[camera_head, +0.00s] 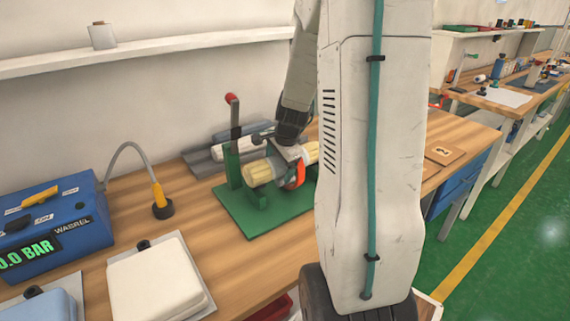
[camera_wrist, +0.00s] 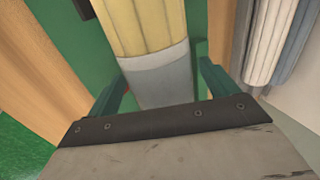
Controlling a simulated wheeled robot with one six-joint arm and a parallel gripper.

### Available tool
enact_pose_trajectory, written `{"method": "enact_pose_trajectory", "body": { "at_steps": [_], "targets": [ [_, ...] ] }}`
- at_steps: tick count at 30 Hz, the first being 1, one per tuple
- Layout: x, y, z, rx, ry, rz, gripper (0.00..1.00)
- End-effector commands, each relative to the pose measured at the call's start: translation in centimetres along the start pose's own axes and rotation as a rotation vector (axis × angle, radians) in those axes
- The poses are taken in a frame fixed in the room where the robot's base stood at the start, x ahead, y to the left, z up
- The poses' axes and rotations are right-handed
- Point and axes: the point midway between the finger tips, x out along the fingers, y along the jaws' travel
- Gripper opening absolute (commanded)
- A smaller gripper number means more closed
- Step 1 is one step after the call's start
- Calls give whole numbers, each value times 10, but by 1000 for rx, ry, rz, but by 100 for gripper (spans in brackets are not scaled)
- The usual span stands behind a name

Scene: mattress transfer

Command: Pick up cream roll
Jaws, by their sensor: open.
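The cream roll (camera_head: 262,172) lies level across a green stand on a green base plate (camera_head: 228,215) on the bench. It has a grey band around its middle. In the wrist view the cream roll (camera_wrist: 140,25) runs down the middle, its grey band nearest me. My gripper (camera_head: 290,160) is over the banded middle of the roll, pointing down. In the wrist view my gripper (camera_wrist: 160,78) is open, with a green finger on each side of the band and gaps visible beside it. The roll's underside is hidden, and my arm partly covers its right end.
A lever with a red knob (camera_head: 231,98) stands just left of the roll. Grey and white rolls (camera_head: 205,160) lie behind it by the wall. A blue pressure unit (camera_head: 45,225) and a white pad (camera_head: 155,285) are at the left. Bare bench lies between.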

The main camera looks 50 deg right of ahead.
Motion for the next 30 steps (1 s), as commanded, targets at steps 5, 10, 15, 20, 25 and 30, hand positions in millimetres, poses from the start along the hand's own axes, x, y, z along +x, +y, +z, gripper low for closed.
{"method": "enact_pose_trajectory", "body": {
  "at_steps": [5,10,15,20,25,30],
  "targets": [
    [0,0,0,0,0,-1,86],
    [0,0,0,-1,0,0,41],
    [0,-1,0,-1,1,-1,23],
    [-1,-1,0,-1,1,-2,23],
    [-10,-4,0,-3,2,-3,23],
    [-33,-13,0,-3,3,-6,23]
  ]
}}
